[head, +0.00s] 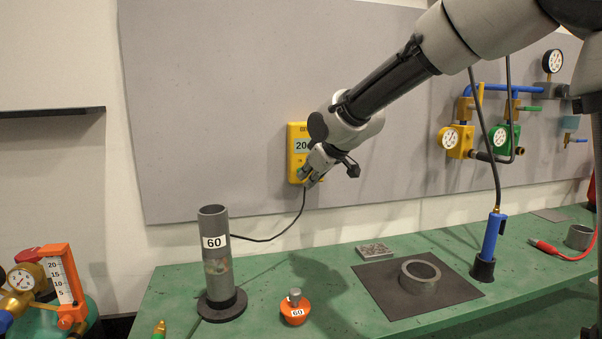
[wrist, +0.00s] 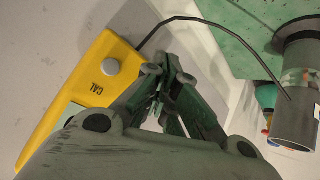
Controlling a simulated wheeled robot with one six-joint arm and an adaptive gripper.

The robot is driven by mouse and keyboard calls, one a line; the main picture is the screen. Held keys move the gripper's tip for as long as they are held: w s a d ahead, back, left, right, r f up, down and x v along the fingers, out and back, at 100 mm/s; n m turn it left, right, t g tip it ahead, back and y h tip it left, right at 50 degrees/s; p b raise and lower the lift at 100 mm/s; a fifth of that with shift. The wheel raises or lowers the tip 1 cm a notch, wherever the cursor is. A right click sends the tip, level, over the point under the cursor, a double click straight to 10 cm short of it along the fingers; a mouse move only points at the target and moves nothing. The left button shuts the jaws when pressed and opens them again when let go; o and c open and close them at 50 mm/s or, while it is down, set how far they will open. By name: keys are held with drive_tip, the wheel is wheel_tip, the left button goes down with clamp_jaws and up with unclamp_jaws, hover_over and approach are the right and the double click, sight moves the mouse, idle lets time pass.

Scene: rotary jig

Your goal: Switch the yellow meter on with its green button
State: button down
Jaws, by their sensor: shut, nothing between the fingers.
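The yellow meter (head: 293,165) hangs on the grey wall panel in the head view, its right side partly hidden by my wrist. Its pale display reads "20" as far as it shows. In the wrist view the meter (wrist: 88,85) is at the left, with a round grey button (wrist: 111,67) beside the letters "CAL" and part of the display. No green button is visible; my gripper may cover it. My gripper (head: 311,182) is shut and empty at the meter's lower part. It also shows in the wrist view (wrist: 160,72); I cannot tell whether it touches the meter.
A black cable runs from the meter down toward a grey tube (head: 214,250) marked 60 on the green bench (head: 262,262). An orange weight (head: 296,311) marked 60 stands nearby. A grey ring (head: 421,277) lies on a dark mat. Gauges and valves (head: 456,140) are on the right.

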drive_tip(key=shift+s, duration=0.1)
drive_tip(key=s, duration=0.2)
drive_tip(key=s+d, duration=0.1)
drive_tip(key=s, duration=0.2)
drive_tip(key=shift+s+d, duration=0.3)
drive_tip(key=s+d+f+m+g+h, duration=0.1)
drive_tip(key=s+d+f+g+h, duration=0.15)
drive_tip(key=s+d+f, duration=0.35)
drive_tip(key=s+d+r+m+h, duration=0.1)
drive_tip(key=s+d+m, duration=0.4)
drive_tip(key=s+d, duration=0.6)
drive_tip(key=s+d+r+m+g+h, duration=0.1)
drive_tip(key=s+d+m, duration=0.3)
drive_tip(key=s+d, duration=0.7)
drive_tip(key=d, duration=0.7)
drive_tip(key=shift+r+m+h, duration=0.2)
drive_tip(key=shift+m+h, duration=0.15)
drive_tip(key=shift+m, duration=0.05)
